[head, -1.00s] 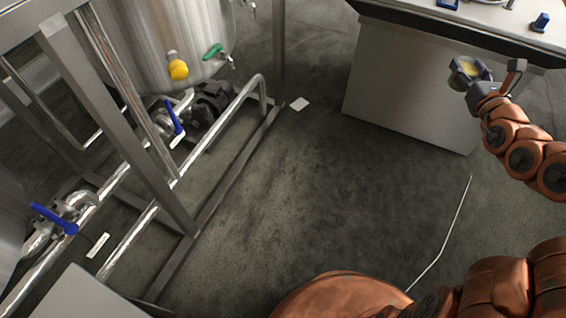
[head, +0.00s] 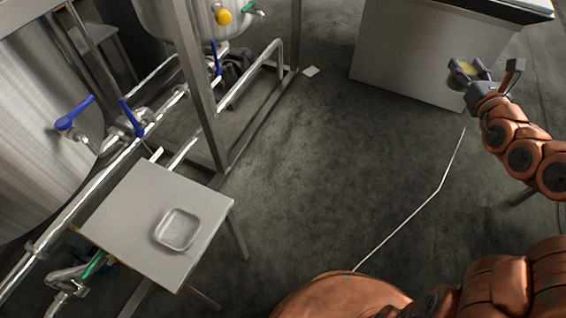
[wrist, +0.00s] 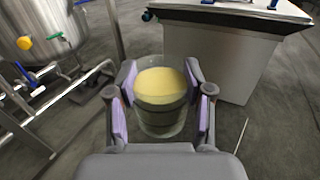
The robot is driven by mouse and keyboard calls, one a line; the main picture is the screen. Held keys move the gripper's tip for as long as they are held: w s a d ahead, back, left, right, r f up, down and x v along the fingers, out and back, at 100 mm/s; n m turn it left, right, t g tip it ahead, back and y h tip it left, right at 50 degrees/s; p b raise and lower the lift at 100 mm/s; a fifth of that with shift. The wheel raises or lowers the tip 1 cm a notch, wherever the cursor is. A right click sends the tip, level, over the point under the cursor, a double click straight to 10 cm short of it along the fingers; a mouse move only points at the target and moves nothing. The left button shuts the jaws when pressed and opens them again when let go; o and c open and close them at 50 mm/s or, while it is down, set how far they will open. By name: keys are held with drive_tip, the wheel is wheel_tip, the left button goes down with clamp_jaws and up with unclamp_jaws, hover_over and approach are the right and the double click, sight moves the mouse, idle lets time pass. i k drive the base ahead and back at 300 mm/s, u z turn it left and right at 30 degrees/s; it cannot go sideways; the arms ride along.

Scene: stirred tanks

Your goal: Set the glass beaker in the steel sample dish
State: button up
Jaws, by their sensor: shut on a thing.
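My gripper (head: 470,76) is at the right of the head view, held out over the open floor in front of a steel cabinet. It is shut on the glass beaker (head: 465,68), which holds a pale yellow content. In the wrist view the beaker (wrist: 160,88) stands between the two lilac-padded fingers (wrist: 160,112) and looks about upright. The steel sample dish (head: 178,230) is a shallow, rounded square dish on a small grey table (head: 128,215) at the lower left of the head view. The dish looks empty and is far from my gripper.
Steel tanks (head: 40,130) on a pipe frame (head: 205,100) with blue-handled valves (head: 130,118) stand behind and left of the small table. The steel cabinet (head: 425,50) stands at the upper right. The floor (head: 310,170) between is clear, with a thin pale line (head: 415,210) on it.

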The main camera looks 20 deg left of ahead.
sight(179, 231)
drive_tip(key=k, duration=1.9)
drive_tip(key=u, duration=1.6)
drive_tip(key=i, duration=1)
drive_tip(key=u, duration=0.05)
